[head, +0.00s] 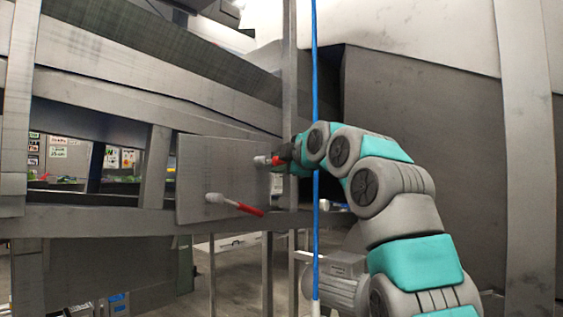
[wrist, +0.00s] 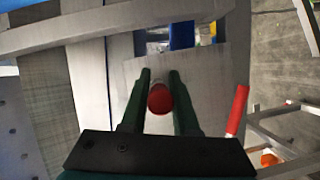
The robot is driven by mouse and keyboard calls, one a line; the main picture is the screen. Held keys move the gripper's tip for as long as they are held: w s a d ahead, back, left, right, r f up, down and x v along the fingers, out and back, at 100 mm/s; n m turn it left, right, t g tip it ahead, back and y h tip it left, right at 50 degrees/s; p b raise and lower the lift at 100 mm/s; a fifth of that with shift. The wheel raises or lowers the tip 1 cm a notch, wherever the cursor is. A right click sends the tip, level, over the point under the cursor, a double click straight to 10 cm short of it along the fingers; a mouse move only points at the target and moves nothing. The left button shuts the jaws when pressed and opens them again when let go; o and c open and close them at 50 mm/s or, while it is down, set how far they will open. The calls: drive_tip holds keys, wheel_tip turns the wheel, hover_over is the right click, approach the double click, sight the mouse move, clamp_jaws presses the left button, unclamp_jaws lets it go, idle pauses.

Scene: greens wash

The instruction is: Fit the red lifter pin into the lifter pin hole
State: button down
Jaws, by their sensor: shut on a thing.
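My gripper (wrist: 160,73) has its two dark green fingers on either side of a red pin (wrist: 159,100), whose round red end faces the wrist camera. In the head view my gripper (head: 286,158) reaches the right side of a grey upright plate (head: 193,170) and holds the red pin (head: 277,160). A light grey, rounded piece (head: 262,160) shows at the pin's left end, in front of the plate. I cannot tell whether it is part of the pin or a fitting on the plate. The hole itself is hidden.
A second red handle (head: 245,209) with a light grey end sticks out from the plate lower down; it also shows at right in the wrist view (wrist: 237,110). Grey frame beams surround the plate.

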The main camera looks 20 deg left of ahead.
drive_tip(key=shift+w+a+p, duration=0.2)
drive_tip(key=shift+a+p, duration=0.2)
drive_tip(key=shift+a, duration=0.15)
drive_tip(key=shift+w+a+p, duration=0.2)
drive_tip(key=shift+a+p, duration=0.15)
drive_tip(key=shift+a, duration=0.15)
drive_tip(key=c, duration=0.6)
unclamp_jaws()
drive_tip(key=shift+d, duration=0.1)
